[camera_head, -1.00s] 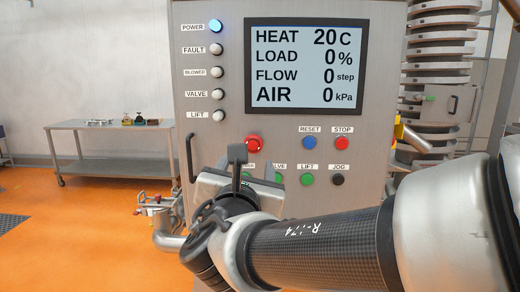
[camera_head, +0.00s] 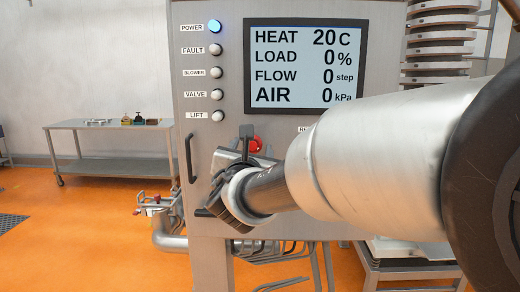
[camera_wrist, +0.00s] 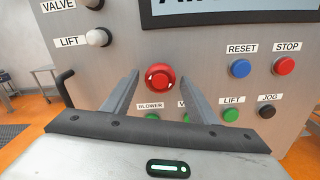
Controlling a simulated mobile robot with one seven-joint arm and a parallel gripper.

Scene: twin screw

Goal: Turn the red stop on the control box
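The control box (camera_head: 222,130) is a grey metal cabinet with a screen, lamps and buttons. The red stop (camera_wrist: 159,77) is a round red knob with white marks on the box's front, and it shows partly behind my gripper in the head view (camera_head: 256,144). My gripper (camera_wrist: 155,90) is open, its two fingers pointing at the panel, one to each side of the red stop in the wrist view. Nothing is between the fingers that I can see them touch. The gap in depth between the fingertips and the knob is hard to tell.
Below and right of the red stop are green buttons, a blue RESET button (camera_wrist: 240,67), a red STOP button (camera_wrist: 284,65) and a black JOG button (camera_wrist: 267,111). A door handle (camera_wrist: 64,88) stands out at the left. A metal table (camera_head: 110,126) is farther back.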

